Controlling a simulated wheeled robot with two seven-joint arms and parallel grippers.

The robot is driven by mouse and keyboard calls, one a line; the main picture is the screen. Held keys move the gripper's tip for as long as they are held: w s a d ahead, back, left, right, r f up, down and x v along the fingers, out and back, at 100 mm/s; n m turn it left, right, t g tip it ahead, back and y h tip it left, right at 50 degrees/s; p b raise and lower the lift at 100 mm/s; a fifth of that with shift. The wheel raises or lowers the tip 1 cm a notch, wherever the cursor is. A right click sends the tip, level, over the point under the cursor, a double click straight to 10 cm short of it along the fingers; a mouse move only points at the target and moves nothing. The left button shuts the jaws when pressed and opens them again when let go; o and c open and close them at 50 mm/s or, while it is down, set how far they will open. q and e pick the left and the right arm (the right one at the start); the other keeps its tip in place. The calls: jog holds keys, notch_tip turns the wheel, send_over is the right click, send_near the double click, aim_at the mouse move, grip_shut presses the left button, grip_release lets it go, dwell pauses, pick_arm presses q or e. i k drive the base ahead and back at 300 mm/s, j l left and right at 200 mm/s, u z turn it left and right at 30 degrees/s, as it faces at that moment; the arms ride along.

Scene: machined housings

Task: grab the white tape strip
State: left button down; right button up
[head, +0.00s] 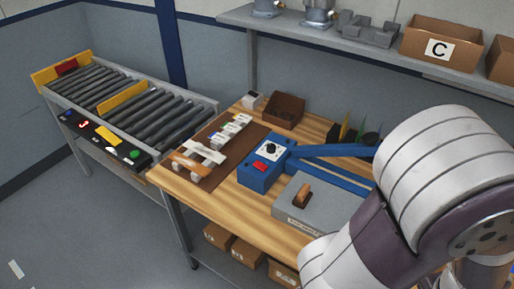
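A pale whitish strip (206,154), probably the white tape strip, lies across a small light-coloured rack on the brown mat (218,172) at the left part of the wooden table. An orange-brown strip (189,164) lies beside it, nearer the table's left edge. Several small white pieces with dark marks (226,136) sit farther back on the same rack. They are too small to read. Neither of my grippers is in view. A large grey-white and dark link of my arm fills the lower right and hides that part of the table.
A blue device (262,170) with a long arm and a grey box (315,203) with a brown handle stand right of the mat. A brown bin (284,110) is behind. A roller conveyor (145,105) is at left. A shelf (340,42) overhangs the back.

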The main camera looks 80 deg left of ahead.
aim_at(209, 153)
jog(key=u, duration=3.3)
jog(key=i+j+u, duration=0.4)
jog(key=j, duration=0.15)
jog(key=i+j+u, duration=0.8)
jog(key=i, duration=0.15)
jog(key=i+z, duration=0.45)
jog(key=i+j+z, duration=0.35)
jog(key=i+z, duration=0.3)
jog(key=z, duration=0.35)
jog(key=i+z, duration=0.1)
jog(key=z, duration=0.35)
jog(key=i+j+z, duration=0.1)
jog(key=z, duration=0.4)
jog(key=i+j+z, duration=0.1)
jog(key=z, duration=0.4)
jog(key=j+z, duration=0.25)
jog(key=z, duration=0.25)
jog(key=j+z, duration=0.2)
jog(key=z, duration=0.25)
jog(key=i+j+z, duration=0.15)
jog(key=z, duration=0.25)
jog(key=j+z, duration=0.45)
jog(key=i+j+z, duration=0.1)
jog(key=j+z, duration=0.15)
jog(key=z, duration=0.15)
